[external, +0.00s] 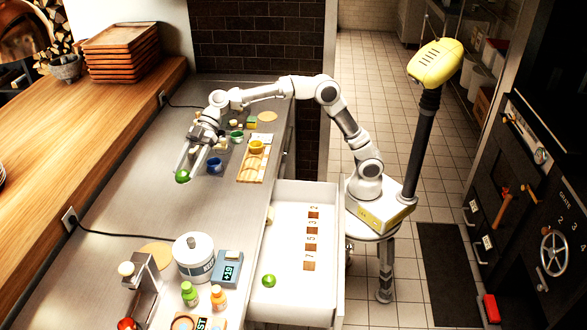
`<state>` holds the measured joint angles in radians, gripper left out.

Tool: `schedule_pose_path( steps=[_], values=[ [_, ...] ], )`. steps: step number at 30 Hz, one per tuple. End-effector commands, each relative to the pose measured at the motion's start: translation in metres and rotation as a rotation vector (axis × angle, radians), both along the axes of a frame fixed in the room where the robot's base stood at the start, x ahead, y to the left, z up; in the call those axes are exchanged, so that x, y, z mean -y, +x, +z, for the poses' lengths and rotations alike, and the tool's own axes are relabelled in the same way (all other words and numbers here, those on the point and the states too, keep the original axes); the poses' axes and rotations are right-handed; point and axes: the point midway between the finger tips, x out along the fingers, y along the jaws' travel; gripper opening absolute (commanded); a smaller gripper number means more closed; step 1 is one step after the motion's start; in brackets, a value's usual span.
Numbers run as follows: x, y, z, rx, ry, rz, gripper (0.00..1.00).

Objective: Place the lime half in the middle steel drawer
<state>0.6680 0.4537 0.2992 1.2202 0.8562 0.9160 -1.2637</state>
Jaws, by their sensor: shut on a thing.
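My gripper (187,161) is at the end of the arm, over the left part of the grey steel counter. It is shut on a small green round thing, which looks like the lime half (182,177). Whether it is clear of the counter is hard to tell. A pale drawer (292,197) is pulled out from the counter's right side, well to the right of and nearer than my gripper. Which of the drawers it is cannot be told from here. Inside it are a row of brown numbered squares (312,229) and another green round thing (268,281) near its front left.
A white pot (193,257), a scale (229,268) and small bottles (218,296) crowd the near counter. The counter between is mostly bare.

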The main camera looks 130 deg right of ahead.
Motion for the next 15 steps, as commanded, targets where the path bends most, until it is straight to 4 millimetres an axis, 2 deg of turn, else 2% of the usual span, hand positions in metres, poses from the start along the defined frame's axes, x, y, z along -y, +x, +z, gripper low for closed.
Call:
schedule_pose_path(
  steps=[1,5,8,15],
  values=[
    [-0.020,0.001,0.000,0.000,-0.002,0.025,0.39],
    [-0.075,-0.002,0.000,-0.004,-0.007,0.094,0.39],
    [-0.126,-0.009,0.000,-0.004,-0.010,0.157,0.39],
    [-0.241,-0.045,0.000,-0.003,-0.012,0.312,0.39]
  ],
)
